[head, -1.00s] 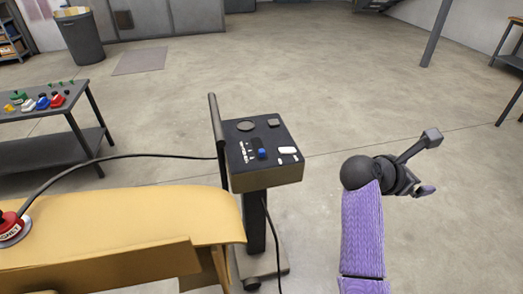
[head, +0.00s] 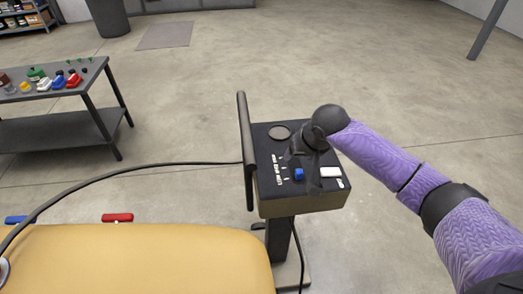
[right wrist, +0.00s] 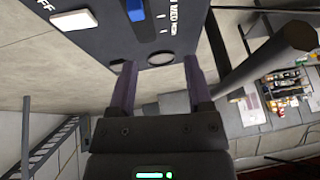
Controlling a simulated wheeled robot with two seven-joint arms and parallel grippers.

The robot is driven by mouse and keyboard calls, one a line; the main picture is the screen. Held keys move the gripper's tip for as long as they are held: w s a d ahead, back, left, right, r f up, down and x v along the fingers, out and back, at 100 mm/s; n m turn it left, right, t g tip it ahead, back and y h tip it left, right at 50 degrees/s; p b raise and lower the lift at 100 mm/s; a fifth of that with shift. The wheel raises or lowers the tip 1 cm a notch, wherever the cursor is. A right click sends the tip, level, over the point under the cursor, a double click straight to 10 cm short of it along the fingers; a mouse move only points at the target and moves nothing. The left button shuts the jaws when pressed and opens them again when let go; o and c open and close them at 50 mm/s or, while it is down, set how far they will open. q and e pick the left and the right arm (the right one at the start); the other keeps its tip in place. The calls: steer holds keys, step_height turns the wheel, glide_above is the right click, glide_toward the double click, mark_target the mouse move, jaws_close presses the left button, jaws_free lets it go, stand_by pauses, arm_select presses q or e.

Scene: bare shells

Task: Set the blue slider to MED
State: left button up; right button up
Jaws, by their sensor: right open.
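The blue slider (head: 298,174) stands in a slot on the dark top of the control box (head: 318,203). White marks and labels (head: 278,168) run along its left side; I cannot tell which one it lines up with. In the right wrist view the blue slider (right wrist: 135,10) shows at the top edge, with white lettering (right wrist: 173,18) beside it. My right gripper (head: 304,170) is over the box, its fingers close around the slider's area in the head view. In the right wrist view the gripper (right wrist: 160,65) is open and empty, the slider beyond its fingertips. My left gripper is out of view.
A white switch (head: 330,172) and a round disc (head: 279,132) are on the box top. A dark upright bar (head: 245,150) stands at its left edge. A yellow-topped table (head: 140,260) is at front left, with a cable (head: 130,172) above it. Floor to the right is clear.

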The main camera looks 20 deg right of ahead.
mark_target(300, 171)
steer(key=shift+g+h, duration=0.5)
steer(key=b+x, duration=0.1)
steer(key=x, duration=0.2)
steer(key=d+b+x, duration=0.1)
steer(key=b+x, duration=0.1)
steer(key=x, duration=0.1)
steer(key=s+b+x, duration=0.1)
steer(key=x, duration=0.3)
steer(key=shift+s+d+f+b, duration=0.1)
steer(key=shift+d+f+b, duration=0.05)
steer(key=shift+d+b, duration=0.15)
steer(key=shift+c, duration=0.3)
jaws_close()
